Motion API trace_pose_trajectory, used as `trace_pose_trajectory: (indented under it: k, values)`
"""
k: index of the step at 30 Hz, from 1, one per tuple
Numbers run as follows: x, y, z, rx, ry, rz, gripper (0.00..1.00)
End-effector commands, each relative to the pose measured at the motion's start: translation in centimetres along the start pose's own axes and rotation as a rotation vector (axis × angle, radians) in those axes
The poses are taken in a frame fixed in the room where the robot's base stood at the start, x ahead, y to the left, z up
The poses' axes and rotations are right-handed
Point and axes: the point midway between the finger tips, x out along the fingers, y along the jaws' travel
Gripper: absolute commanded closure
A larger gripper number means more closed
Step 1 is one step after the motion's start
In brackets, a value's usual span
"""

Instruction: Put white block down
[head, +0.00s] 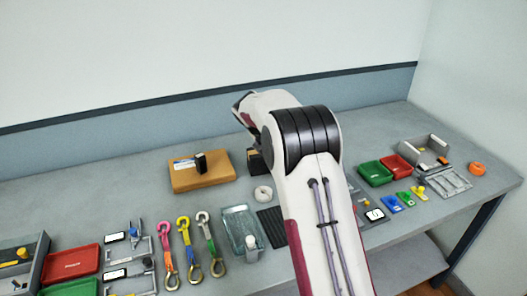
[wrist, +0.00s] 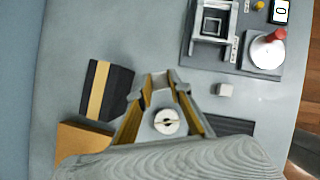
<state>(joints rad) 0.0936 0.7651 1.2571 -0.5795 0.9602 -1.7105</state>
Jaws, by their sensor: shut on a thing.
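My gripper (wrist: 163,82) points down over the bench in the wrist view, its two fingers closed on a pale piece between the tips, which I take to be the white block (wrist: 162,97). Little of the block shows between the fingers. In the head view my arm hides the fingertips and the block. A small pale cube (wrist: 225,89) stands apart on the bench to the right of the fingers.
A white ring (head: 263,194) lies below the gripper, also in the wrist view (wrist: 167,121). A black box with a tan band (wrist: 100,90) and a brown box (head: 203,172) stand nearby. A dark ribbed mat (head: 271,222) and grey fixture (wrist: 212,25) flank open bench.

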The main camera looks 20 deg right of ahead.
Motion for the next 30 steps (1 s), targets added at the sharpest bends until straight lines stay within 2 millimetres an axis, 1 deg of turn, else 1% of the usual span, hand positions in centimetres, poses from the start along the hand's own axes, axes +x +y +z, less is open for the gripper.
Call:
trace_pose_trajectory:
  k: [1, 6, 15, 23, 30]
  values:
    - [-0.1, 0.9, 0.3, -0.026, -0.001, 0.017, 0.92]
    - [-0.8, 3.6, 1.3, -0.125, -0.001, 0.071, 0.92]
    - [-2.4, 7.2, 2.9, -0.293, 0.000, 0.167, 0.92]
    - [-4.4, 9.6, 4.1, -0.435, -0.004, 0.254, 0.92]
    - [-6.3, 10.9, 5.0, -0.566, -0.007, 0.332, 0.92]
